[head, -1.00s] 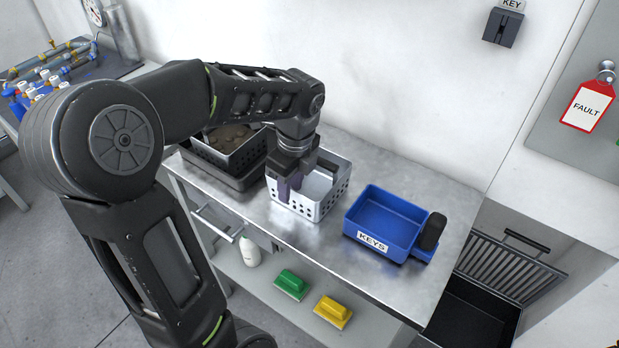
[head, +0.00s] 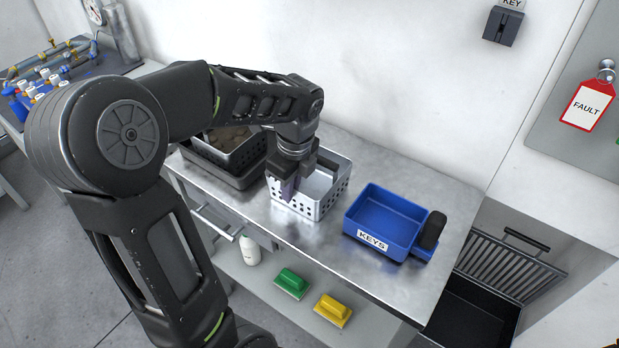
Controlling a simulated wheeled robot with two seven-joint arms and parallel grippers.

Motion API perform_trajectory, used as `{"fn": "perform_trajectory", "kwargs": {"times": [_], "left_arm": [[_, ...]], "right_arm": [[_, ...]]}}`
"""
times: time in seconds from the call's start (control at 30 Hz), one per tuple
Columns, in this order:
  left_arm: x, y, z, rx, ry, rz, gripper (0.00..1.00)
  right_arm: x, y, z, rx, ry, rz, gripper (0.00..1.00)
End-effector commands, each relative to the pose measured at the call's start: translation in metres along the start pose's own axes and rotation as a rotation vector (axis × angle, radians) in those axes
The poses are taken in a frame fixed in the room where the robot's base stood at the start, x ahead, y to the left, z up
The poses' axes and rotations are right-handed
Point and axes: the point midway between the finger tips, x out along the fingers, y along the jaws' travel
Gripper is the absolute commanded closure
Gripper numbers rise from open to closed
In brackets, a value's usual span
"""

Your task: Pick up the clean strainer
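The clean strainer (head: 336,190) is a pale metal basket with round holes and an empty white inside, standing upright on the steel bench. My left gripper (head: 291,189) points down at its left side, with its fingertips at the near left wall. The gripper body hides part of the rim, and I cannot tell whether the fingers are closed on the wall. Another strainer (head: 251,152) with brown dirt in it sits left of it in a dark tray, partly behind my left arm. My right gripper is not in view.
A blue bin labelled KEYS (head: 375,238) stands to the right with a black-handled thing beside it. The bench front (head: 300,240) is clear.

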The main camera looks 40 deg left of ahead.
Motion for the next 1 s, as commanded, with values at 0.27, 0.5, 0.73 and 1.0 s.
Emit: {"fn": "perform_trajectory", "kwargs": {"times": [0.27, 0.5, 0.73, 1.0], "left_arm": [[0.0000, 0.0000, 0.0000, 0.000, 0.000, 0.000, 1.00], [0.0002, 0.0003, -0.0001, 0.000, 0.000, 0.001, 1.00], [0.0006, 0.0006, -0.0001, 0.001, 0.000, 0.002, 1.00], [0.0009, 0.0010, -0.0003, 0.001, 0.000, 0.004, 1.00]], "right_arm": [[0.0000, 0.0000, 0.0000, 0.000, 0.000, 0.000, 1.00], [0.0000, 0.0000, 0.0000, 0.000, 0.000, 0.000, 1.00], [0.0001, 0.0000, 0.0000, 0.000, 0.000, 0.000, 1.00], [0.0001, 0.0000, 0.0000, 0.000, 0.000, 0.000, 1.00]]}}
